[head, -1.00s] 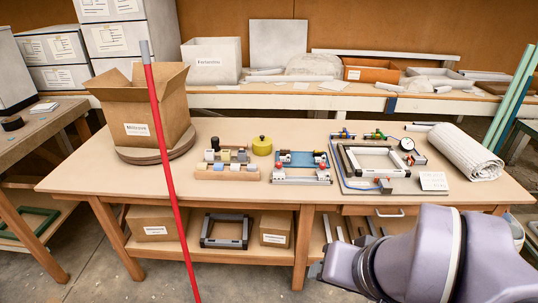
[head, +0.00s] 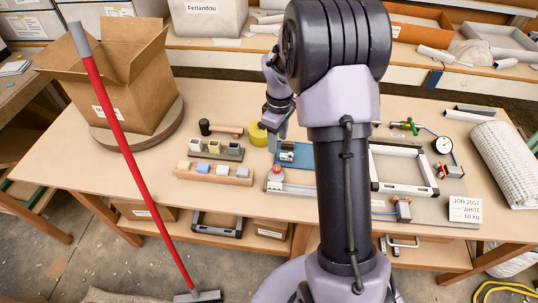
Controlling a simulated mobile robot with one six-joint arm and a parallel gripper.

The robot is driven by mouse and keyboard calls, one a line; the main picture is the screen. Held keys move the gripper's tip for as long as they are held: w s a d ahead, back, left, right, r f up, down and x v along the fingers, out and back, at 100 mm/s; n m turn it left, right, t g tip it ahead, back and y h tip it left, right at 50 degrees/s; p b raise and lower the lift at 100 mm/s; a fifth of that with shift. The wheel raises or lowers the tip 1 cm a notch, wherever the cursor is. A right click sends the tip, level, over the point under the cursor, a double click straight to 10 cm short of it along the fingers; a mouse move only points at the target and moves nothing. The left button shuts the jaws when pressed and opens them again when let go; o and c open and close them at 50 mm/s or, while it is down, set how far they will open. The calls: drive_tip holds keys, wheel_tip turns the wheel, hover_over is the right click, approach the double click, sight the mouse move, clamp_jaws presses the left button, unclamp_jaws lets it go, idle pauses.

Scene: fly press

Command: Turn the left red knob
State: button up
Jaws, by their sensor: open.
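The left red knob (head: 276,170) sits on the left end of a silver rail (head: 290,188), at the front of a blue plate (head: 297,155). The right part of the rail, where another red knob stood in the earlier view, is hidden behind my arm. My gripper (head: 280,133) points down above the back left of the blue plate, behind the knob and apart from it in the picture. It is open and I see nothing in it, though its fingers are small and partly hard to make out.
Left of the plate are a rack of blocks (head: 215,175), a dark holder (head: 216,151) and a yellow tin (head: 257,134). A frame (head: 397,167), a dial gauge (head: 442,145) and a job card (head: 465,209) lie right. A red-handled broom (head: 125,150) stands before the table.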

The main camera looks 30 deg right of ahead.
sight(277, 167)
wheel_tip(277, 167, down, 14)
drive_tip(key=b, duration=0.4)
drive_tip(key=shift+r, duration=0.25)
drive_tip(key=shift+w, duration=0.1)
clamp_jaws()
